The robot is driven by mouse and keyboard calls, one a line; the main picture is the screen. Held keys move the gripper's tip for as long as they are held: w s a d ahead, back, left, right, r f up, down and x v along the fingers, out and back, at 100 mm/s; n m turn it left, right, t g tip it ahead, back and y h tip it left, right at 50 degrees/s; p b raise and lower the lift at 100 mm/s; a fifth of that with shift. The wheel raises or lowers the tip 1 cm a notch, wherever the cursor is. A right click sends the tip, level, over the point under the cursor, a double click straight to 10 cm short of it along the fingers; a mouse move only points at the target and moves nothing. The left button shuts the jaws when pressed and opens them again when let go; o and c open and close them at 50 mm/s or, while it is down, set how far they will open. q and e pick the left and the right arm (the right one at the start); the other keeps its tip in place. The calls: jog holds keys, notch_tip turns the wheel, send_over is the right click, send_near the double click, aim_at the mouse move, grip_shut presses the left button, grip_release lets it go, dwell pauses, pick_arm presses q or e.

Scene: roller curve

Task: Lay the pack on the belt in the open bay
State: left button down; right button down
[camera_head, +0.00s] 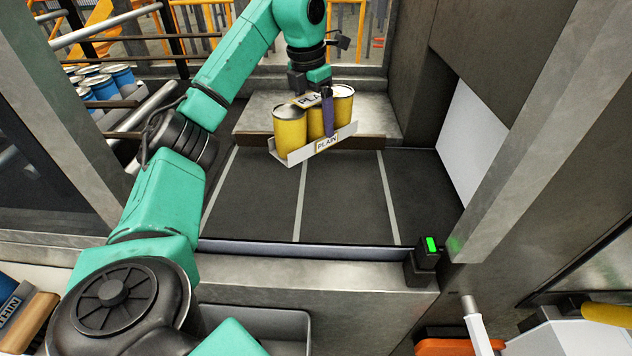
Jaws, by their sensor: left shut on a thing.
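The pack (290,131) is a row of yellow cans in a pale tray. Its front label reads PLAIN. My left gripper (318,102) is shut on the upper middle of the pack, and one dark finger shows in front of the cans. The pack hangs over the far part of the dark belt (340,205), tilted in the picture with its right end higher. The gap beneath it is hard to judge. Pale lines cross the belt and mark it into lanes. No other pack shows on the belt. My right gripper is not in view.
A small post with a lit green lamp (431,244) stands at the bay's front right corner. Grey walls and posts close in the right side. Blue cans (102,86) stand on rollers at the left. A metal sill (330,272) runs along the front.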

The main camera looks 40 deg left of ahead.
pick_arm(q)
notch_tip(320, 180, down, 3)
jog(key=shift+s+f+b, duration=0.1)
jog(key=shift+f+b, duration=0.05)
jog(key=shift+b, duration=0.85)
notch_tip(320, 180, down, 16)
jog(key=shift+f+p, duration=0.25)
jog(key=shift+p, duration=0.8)
grip_release()
jog(key=shift+f, duration=0.1)
jog(key=shift+r, duration=0.45)
notch_tip(320, 180, up, 11)
jog(key=s+b, duration=0.1)
jog(key=b, duration=0.1)
jog(key=shift+s, duration=0.35)
